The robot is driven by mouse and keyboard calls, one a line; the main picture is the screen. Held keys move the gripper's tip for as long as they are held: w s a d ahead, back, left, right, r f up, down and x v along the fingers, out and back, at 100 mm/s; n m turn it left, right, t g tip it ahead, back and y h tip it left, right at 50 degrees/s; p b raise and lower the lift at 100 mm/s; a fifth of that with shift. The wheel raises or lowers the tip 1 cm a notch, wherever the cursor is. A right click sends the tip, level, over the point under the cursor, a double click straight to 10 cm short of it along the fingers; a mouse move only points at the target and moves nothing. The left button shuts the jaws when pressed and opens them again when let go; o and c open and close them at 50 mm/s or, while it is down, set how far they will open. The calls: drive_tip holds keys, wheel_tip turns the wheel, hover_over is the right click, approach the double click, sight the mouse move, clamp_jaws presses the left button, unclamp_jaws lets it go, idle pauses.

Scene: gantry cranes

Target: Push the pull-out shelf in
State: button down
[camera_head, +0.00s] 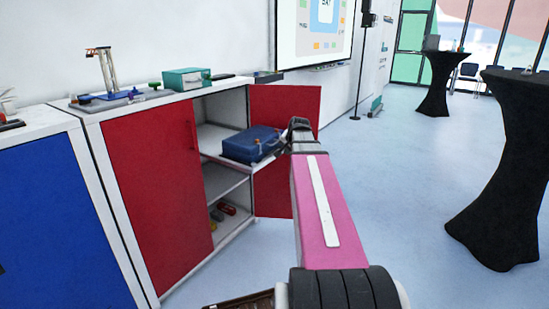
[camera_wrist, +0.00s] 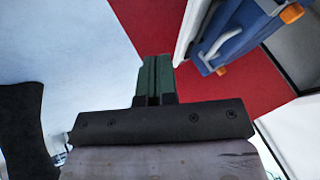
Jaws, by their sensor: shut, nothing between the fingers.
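The pull-out shelf (camera_head: 212,138) is a pale board in the open bay of the red and white cabinet. It sticks out past the cabinet front with a blue case (camera_head: 250,144) lying on its outer part. In the wrist view the shelf's white edge (camera_wrist: 187,38) shows beside the blue case (camera_wrist: 240,36), which has a grey handle and orange corners. My gripper (camera_head: 299,124) is at the right of the case, near the shelf's outer end. Its green fingers (camera_wrist: 157,68) are shut and empty, left of the shelf edge in the wrist view. I cannot tell whether they touch it.
The open red door (camera_head: 305,104) stands behind the shelf and gripper; it also fills part of the wrist view (camera_wrist: 262,95). The left red door (camera_head: 150,180) is closed. A blue cabinet (camera_head: 60,220) stands at left. Floor at right is clear up to black-draped tables (camera_head: 505,165).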

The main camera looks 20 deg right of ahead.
drive_tip(key=w+a+f, duration=0.2)
drive_tip(key=w+f, duration=0.5)
drive_tip(key=w, duration=0.2)
drive_tip(key=shift+a+f, duration=0.2)
drive_tip(key=shift+f, duration=0.2)
drive_tip(key=shift+w, duration=0.15)
drive_tip(key=w+a, duration=0.7)
drive_tip(key=w, duration=0.2)
drive_tip(key=w+a, duration=0.7)
drive_tip(key=w, duration=0.2)
drive_tip(key=w+a, duration=0.7)
drive_tip(key=w, duration=0.3)
drive_tip(key=shift+a, duration=0.4)
